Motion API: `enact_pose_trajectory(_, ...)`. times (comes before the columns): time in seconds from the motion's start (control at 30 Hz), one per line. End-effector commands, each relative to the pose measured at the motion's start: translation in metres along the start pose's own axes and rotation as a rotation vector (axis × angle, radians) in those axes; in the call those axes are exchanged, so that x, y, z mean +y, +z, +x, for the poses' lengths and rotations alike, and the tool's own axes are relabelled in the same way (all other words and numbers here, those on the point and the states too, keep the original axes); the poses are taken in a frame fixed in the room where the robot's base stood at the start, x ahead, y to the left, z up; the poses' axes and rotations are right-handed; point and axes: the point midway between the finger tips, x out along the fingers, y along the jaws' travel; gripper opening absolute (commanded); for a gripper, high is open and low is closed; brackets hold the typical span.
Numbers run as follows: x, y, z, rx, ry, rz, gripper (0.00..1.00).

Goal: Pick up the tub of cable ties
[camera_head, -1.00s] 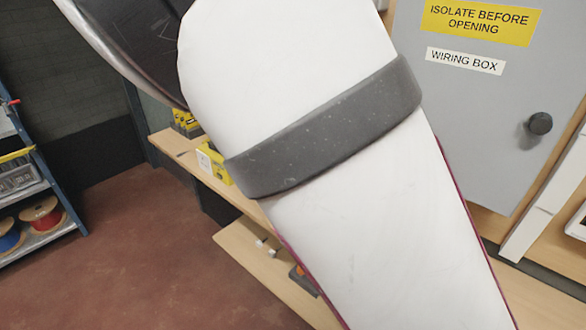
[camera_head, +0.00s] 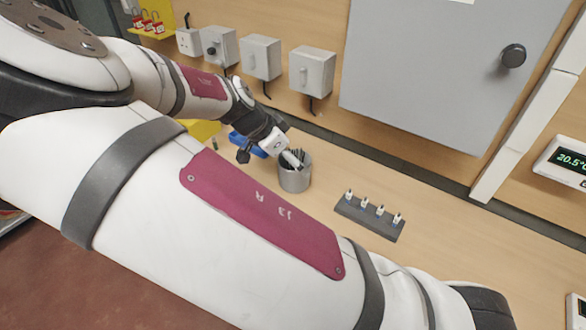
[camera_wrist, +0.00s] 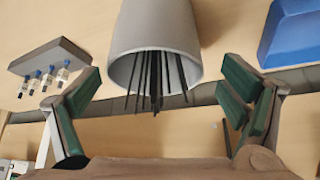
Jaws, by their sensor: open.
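The tub of cable ties is a grey cylinder (camera_head: 295,180) standing on the wooden bench in the head view, with dark ties sticking out of its top. My gripper (camera_head: 287,156) is at its upper left side, partly hidden by my wrist. In the wrist view the tub (camera_wrist: 158,30) is at top centre, its mouth and black ties (camera_wrist: 155,80) facing the camera. The open green-padded fingers of my gripper (camera_wrist: 160,82) are on either side of the tub's mouth, with visible gaps. I cannot tell how far the fingertips reach along the tub.
A dark block with several small fittings (camera_head: 368,215) lies right of the tub. A blue bin (camera_head: 247,145) is to its left, partly behind my gripper. Grey boxes (camera_head: 262,58) and a large grey cabinet (camera_head: 440,75) are on the back wall.

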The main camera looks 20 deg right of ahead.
Motion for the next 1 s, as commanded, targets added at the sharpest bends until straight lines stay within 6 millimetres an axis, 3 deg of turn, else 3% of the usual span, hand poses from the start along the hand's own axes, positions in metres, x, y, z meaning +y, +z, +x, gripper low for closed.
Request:
enact_pose_trajectory(0.43,0.005,0.004,0.049,-0.001,0.003,0.002,0.91)
enact_pose_trajectory(0.73,0.004,0.005,0.055,-0.001,0.000,0.000,0.91)
enact_pose_trajectory(0.77,0.004,0.005,0.055,-0.001,0.000,0.000,0.88)
enact_pose_trajectory(0.9,0.004,0.005,0.055,-0.001,0.000,0.000,0.57)
enact_pose_trajectory(1.0,0.004,0.005,0.054,-0.001,0.000,0.000,0.40)
